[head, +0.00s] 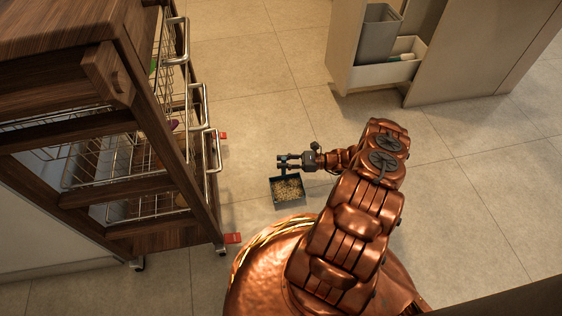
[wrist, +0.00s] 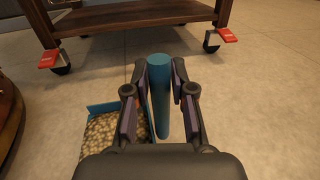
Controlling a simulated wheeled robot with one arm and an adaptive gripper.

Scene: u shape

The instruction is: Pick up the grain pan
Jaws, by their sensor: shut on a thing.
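The grain pan (head: 287,191) is a dark teal, square-sided scoop filled with pale grain. In the head view it hangs just below my gripper (head: 288,162), over the tiled floor. In the wrist view its blue handle (wrist: 159,95) stands upright between the fingers of my gripper (wrist: 160,82), which are shut on it. The grain-filled pan body (wrist: 118,135) lies below and left of the handle, partly hidden by the left finger and the gripper's base. I cannot tell whether the pan touches the floor.
A wooden trolley (head: 150,212) with wire baskets and red-tabbed castors stands on the left, close to the pan. An open cabinet drawer (head: 388,70) with a grey bin (head: 378,36) is at the back right. Tiled floor (head: 245,105) between them is clear.

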